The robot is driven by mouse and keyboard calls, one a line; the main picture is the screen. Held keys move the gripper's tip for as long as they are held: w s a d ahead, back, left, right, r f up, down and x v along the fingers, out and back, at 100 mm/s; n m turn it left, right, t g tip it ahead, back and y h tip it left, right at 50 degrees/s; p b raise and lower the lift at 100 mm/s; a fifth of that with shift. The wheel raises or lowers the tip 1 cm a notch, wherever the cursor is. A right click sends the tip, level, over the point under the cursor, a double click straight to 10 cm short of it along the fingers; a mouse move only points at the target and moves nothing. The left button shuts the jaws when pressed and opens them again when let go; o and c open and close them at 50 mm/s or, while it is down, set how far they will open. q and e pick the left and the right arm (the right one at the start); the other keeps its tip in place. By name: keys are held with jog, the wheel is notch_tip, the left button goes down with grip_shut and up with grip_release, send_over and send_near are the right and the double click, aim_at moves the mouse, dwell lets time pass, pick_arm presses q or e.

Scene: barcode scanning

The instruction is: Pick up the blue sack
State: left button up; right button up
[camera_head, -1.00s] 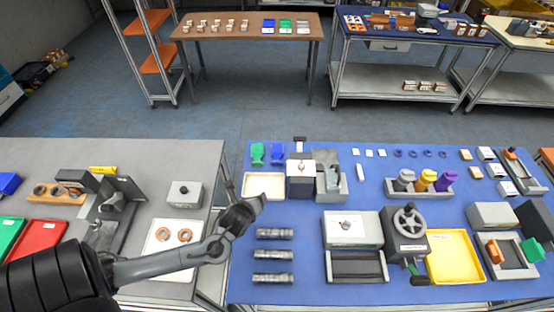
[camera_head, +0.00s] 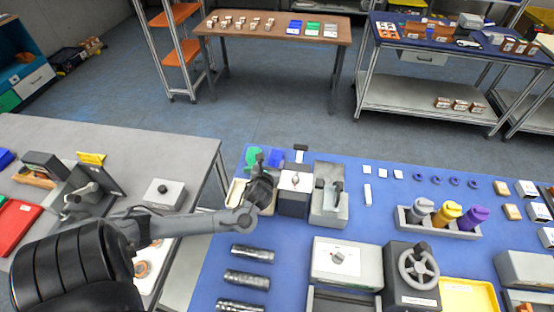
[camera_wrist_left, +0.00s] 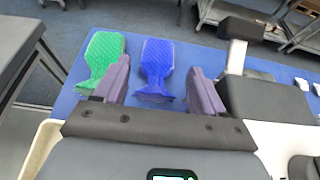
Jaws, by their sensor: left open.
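The blue sack (camera_head: 275,156) lies at the back left of the blue table, partly hidden by my left gripper in the head view. In the left wrist view the blue sack (camera_wrist_left: 157,62) lies flat, its narrow neck toward me, between and beyond my open fingers. My left gripper (camera_wrist_left: 160,84) is open and empty; it also shows in the head view (camera_head: 268,167), just on the near side of the sacks. A green sack (camera_wrist_left: 104,58) lies to the left of the blue one, close outside the left finger. My right gripper is not in view.
A box-shaped device (camera_head: 293,199) with a dark post stands right beside the gripper. A pale tray (camera_wrist_left: 40,150) lies at its near left. A grey fixture (camera_head: 327,215) stands farther right. The table's far edge is just beyond the sacks.

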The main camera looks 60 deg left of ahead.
aim_at(276, 156)
pick_arm(q)
notch_tip(276, 156, down, 2)
jog(key=shift+w+f, duration=0.1)
jog(key=shift+f, duration=0.1)
jog(key=shift+w+a+f, duration=0.1)
jog(key=shift+w+a, duration=0.4)
jog(key=shift+a, duration=0.05)
jog(key=shift+b+x, duration=0.8)
jog(key=shift+x, duration=2.2)
jog(key=c, duration=0.9)
